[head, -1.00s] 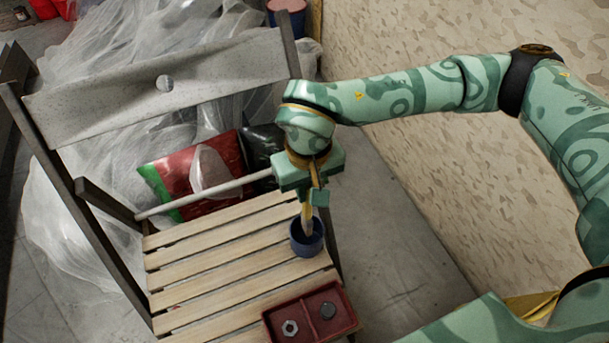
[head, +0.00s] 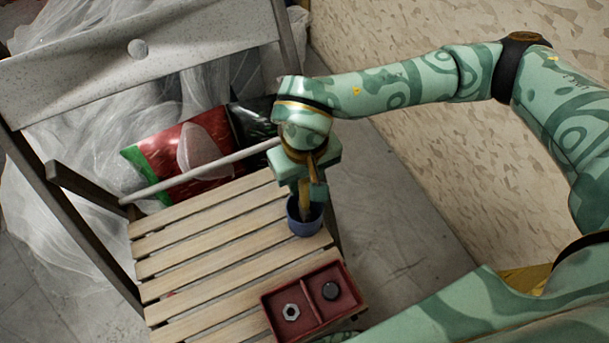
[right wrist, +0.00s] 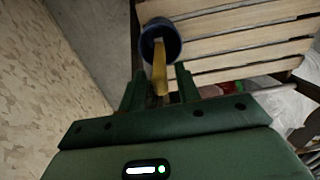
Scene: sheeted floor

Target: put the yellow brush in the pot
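The yellow brush (head: 305,200) stands nearly upright with its lower end inside the blue pot (head: 304,228). The pot stands on the slatted chair seat. My right gripper (head: 309,194) is just above the pot, pointing down, with the brush between its fingers. In the right wrist view the brush (right wrist: 160,75) runs from between the fingers (right wrist: 160,88) into the pot (right wrist: 148,32). A gap shows on each side of the brush, so the fingers look open. The brush's tip is hidden in the pot. My left gripper is not in view.
A dark red two-part tray (head: 314,302) with a nut (head: 291,312) and a round dark piece (head: 330,290) lies on the seat near the pot. The chair's backrest (head: 85,75) and rail (head: 200,180) rise behind. A wall (head: 440,150) stands at right. The seat's left part is bare.

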